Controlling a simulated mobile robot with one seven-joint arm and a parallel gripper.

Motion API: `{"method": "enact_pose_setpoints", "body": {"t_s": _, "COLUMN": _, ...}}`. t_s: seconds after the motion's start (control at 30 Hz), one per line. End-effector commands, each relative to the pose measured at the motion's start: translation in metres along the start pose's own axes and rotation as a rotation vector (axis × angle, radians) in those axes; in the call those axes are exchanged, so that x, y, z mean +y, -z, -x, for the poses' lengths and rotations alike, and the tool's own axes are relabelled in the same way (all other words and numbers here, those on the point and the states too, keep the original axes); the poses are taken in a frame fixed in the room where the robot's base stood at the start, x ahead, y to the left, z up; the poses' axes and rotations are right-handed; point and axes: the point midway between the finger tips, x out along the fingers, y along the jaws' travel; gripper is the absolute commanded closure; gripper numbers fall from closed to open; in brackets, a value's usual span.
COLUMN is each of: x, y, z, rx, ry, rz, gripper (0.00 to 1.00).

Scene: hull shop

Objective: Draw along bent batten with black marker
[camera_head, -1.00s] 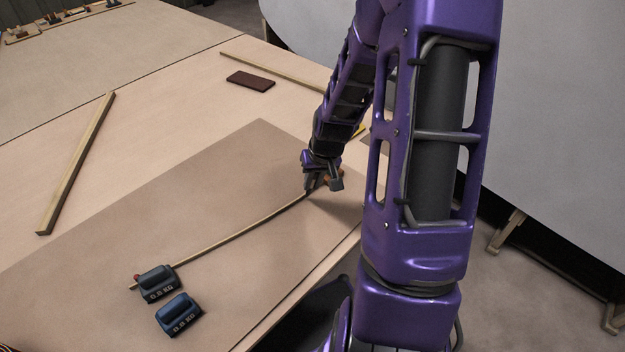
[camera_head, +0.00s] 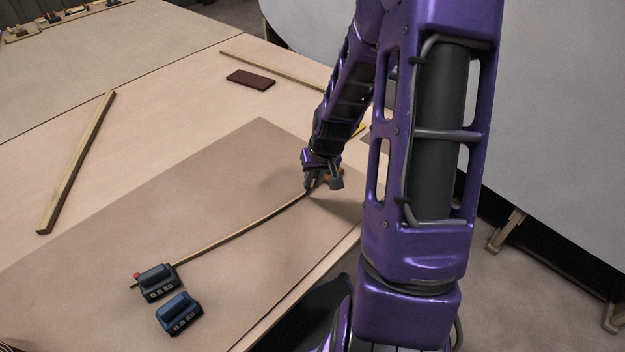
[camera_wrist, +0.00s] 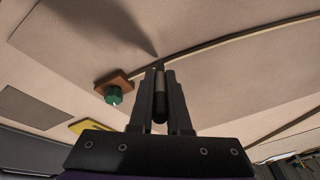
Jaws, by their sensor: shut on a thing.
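The bent batten (camera_head: 235,236) is a thin pale strip curving across the brown sheet (camera_head: 250,157). A dark grey weight (camera_head: 157,281) sits on its near left end, by a small red thing. My gripper (camera_head: 312,187) is at the batten's far right end, low over the sheet. In the wrist view my gripper (camera_wrist: 160,88) is shut on the black marker (camera_wrist: 159,97), whose tip points at the sheet close to the batten (camera_wrist: 225,42). I cannot tell whether the tip touches the sheet. No drawn line can be made out clearly.
A blue weight (camera_head: 179,313) stands free of the batten. A wooden block with a green knob (camera_wrist: 113,95) sits close to my gripper. A straight strip (camera_head: 77,162) lies left; a dark red block (camera_head: 251,80) lies at the back. The sheet's middle is clear.

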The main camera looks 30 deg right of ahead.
Motion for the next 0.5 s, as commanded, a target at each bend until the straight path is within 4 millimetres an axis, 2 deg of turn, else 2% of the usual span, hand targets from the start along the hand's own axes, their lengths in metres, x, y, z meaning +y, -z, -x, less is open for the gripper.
{"method": "enact_pose_setpoints", "body": {"t_s": 0.5, "x": 0.0005, "y": -0.0011, "z": -0.0041, "rx": 0.0, "ry": 0.0, "rz": 0.0, "gripper": 1.0}}
